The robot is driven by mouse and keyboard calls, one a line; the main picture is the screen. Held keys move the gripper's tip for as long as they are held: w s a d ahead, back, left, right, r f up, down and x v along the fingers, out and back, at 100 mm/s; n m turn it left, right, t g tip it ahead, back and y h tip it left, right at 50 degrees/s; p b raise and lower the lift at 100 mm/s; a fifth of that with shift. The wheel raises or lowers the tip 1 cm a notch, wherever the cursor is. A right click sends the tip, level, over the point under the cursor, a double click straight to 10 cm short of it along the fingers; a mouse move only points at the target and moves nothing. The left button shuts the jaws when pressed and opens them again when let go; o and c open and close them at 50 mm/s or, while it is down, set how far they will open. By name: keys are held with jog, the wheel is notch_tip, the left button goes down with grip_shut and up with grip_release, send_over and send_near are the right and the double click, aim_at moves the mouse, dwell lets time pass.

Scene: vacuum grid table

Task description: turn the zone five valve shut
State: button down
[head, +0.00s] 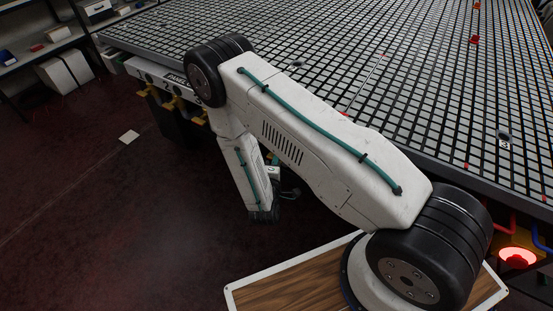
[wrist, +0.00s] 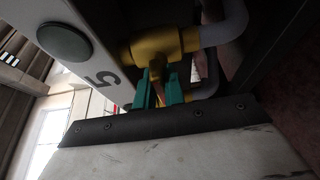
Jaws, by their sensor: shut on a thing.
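The zone five valve is a yellow fitting (wrist: 165,45) in the wrist view, with grey pipe joining it. It sits beside a pale panel marked 5 (wrist: 103,77). My gripper (wrist: 159,84) has two green fingers just below the yellow body, one on each side of a thin part under it. They are shut on what looks like the valve's handle, mostly hidden between them. The handle's exact angle cannot be told. In the head view my arm covers the gripper and this valve.
The black grid table (head: 420,90) fills the upper right of the head view. Several yellow valves (head: 172,103) hang under its left edge. A red lamp (head: 517,258) glows at lower right. A shelf (head: 45,47) stands at upper left. The dark red floor (head: 80,220) is mostly clear.

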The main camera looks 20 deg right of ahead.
dwell(0.4)
jog(key=c, duration=1.5)
grip_release()
jog(key=v, duration=0.8)
jog(key=shift+d, duration=0.1)
